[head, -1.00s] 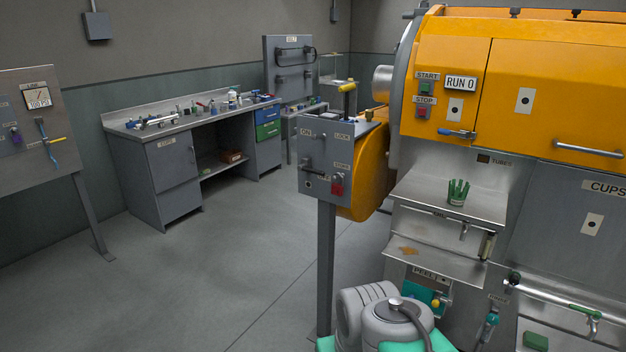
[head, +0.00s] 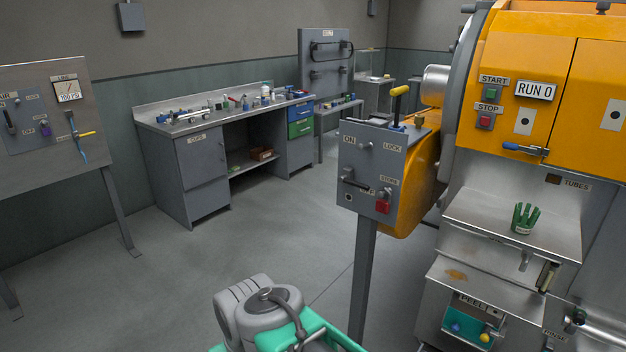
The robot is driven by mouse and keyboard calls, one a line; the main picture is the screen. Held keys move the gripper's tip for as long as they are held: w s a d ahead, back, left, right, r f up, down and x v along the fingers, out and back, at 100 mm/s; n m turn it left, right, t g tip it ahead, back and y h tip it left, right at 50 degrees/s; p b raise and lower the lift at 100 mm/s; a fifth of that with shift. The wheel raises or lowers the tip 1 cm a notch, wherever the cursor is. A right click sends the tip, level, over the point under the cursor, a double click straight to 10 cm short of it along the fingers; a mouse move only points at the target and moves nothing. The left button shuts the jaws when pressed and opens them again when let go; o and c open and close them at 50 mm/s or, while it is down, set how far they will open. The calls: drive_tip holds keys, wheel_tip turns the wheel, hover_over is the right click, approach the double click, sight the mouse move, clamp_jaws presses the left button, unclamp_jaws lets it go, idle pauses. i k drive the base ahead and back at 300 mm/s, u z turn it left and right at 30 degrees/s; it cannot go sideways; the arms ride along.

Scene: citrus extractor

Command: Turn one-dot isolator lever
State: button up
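A grey isolator box (head: 372,172) stands on a post at the centre right, beside the orange machine. Its front has a dark lever handle (head: 354,183) at the lower left, pointing roughly sideways, and a red block (head: 382,207) at the lower right. Labels ON, LOCK and STORE show on it. A yellow-ended handle (head: 399,91) stands up from its top. Grey and teal links of my arm show at the bottom, clear of the box in the picture; my gripper's fingers do not show.
The orange machine (head: 520,100) with START and STOP buttons fills the right. A workbench (head: 200,125) with small items stands at the back. An air panel (head: 45,120) on legs is at the left. The floor (head: 170,290) between is open.

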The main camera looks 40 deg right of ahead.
sight(342, 179)
drive_tip(key=z, duration=0.2)
drive_tip(key=i, duration=1.05)
drive_tip(key=z, duration=0.6)
